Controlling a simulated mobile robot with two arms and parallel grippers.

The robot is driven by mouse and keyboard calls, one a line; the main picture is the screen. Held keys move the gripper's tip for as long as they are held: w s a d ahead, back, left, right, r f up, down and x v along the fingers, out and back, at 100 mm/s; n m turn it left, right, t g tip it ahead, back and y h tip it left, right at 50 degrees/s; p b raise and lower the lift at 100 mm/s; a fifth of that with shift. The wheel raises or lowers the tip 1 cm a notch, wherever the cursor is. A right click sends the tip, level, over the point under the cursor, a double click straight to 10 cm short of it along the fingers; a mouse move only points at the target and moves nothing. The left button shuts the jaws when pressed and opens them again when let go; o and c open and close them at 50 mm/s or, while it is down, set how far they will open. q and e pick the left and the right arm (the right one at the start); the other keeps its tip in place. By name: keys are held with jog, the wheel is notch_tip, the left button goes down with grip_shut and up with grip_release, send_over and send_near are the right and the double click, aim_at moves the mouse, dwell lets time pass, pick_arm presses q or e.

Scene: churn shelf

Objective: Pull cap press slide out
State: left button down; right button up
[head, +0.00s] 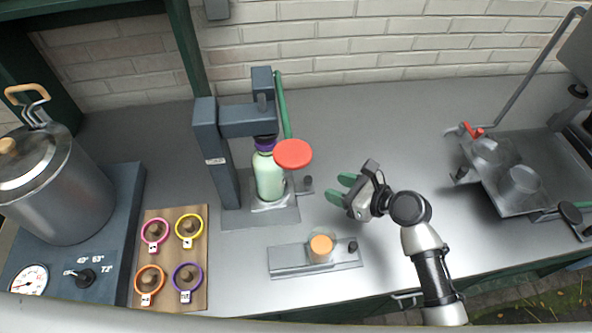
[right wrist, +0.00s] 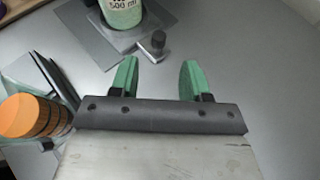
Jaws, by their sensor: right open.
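The cap press (head: 206,150) is a dark blue-grey frame with a green lever and a red disc (head: 293,154). A pale green bottle (head: 269,178) with a purple cap stands upright under its head, on a grey slide plate. The slide's dark knob (head: 308,181) sticks out at the right of the plate. It also shows in the right wrist view (right wrist: 153,43), just beyond and between the fingertips, nearer the left one. My right gripper (head: 340,189) is open and empty, right of the knob and apart from it. My left gripper is not in view.
A second metal slide (head: 285,262) with an orange-topped jar (head: 321,247) and a dark knob lies in front. A wooden board (head: 170,285) with several coloured rings and a large pot (head: 62,195) stand left. A metal tray (head: 510,185) is right. The counter behind my right gripper is clear.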

aim_at(311, 179)
jog(key=shift+w+a+f, duration=0.15)
jog(key=shift+a, duration=0.15)
jog(key=x, duration=0.8)
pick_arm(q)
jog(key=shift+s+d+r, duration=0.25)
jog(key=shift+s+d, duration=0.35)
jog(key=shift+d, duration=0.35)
pick_arm(e)
jog(key=shift+w+a+f, duration=0.15)
jog(key=shift+a+f, duration=0.05)
jog(key=shift+a, duration=0.05)
jog(key=shift+c, duration=0.2)
jog(key=c, duration=0.7)
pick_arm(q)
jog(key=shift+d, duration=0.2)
pick_arm(e)
grip_shut()
